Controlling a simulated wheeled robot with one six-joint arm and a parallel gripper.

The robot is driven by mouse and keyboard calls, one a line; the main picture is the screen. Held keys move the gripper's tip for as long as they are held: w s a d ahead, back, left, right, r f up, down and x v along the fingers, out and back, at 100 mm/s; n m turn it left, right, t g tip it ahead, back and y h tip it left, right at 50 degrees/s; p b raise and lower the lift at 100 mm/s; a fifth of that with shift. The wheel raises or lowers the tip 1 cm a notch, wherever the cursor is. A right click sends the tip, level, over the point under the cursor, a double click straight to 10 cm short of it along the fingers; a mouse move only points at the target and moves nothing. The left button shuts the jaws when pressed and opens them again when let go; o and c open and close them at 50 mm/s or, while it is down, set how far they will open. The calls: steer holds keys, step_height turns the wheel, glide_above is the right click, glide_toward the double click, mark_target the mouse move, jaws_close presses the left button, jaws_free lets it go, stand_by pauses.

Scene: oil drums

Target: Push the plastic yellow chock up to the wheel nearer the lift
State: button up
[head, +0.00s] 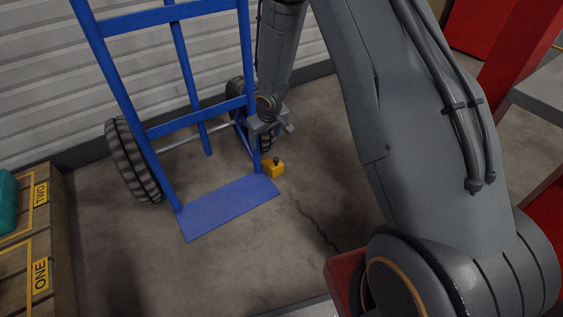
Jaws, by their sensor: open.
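The small yellow chock (274,170) with a dark knob on top sits on the floor, just right of the hand truck's blue toe plate (225,206). The blue hand truck (186,125) stands upright, with a left wheel (132,160) in clear view. Its right wheel (236,88), on the side of the red post, is partly hidden behind the frame and my arm. My gripper (284,131) is open and low over the floor, behind and above the chock in the picture. It overlaps the right wheel area; I cannot tell whether it touches anything.
A red post (515,55), perhaps part of the lift, stands at the right. A wooden crate with yellow labels (20,240) is at the lower left. A ribbed pale wall (45,90) is behind. Cracked floor (305,215) right of the toe plate is clear.

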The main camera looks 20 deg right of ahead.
steer(key=y, duration=0.1)
glide_above(278, 167)
steer(key=s, duration=0.3)
step_height(278, 167, down, 14)
steer(key=shift+w+d+f+b, duration=0.15)
steer(key=shift+w+d+b, duration=0.05)
steer(key=shift+d+b, duration=0.25)
steer(key=shift+f, duration=0.15)
steer(key=b+x, duration=0.4)
steer(key=x, duration=0.3)
steer(key=shift+w+a+f, duration=0.1)
steer(key=shift+f, duration=0.15)
steer(key=c, duration=1.3)
steer(key=shift+w+a+b, duration=0.3)
steer(key=shift+w+b, duration=0.05)
steer(key=shift+w, duration=0.35)
steer(key=shift+w+a, duration=0.15)
steer(key=shift+w, duration=0.7)
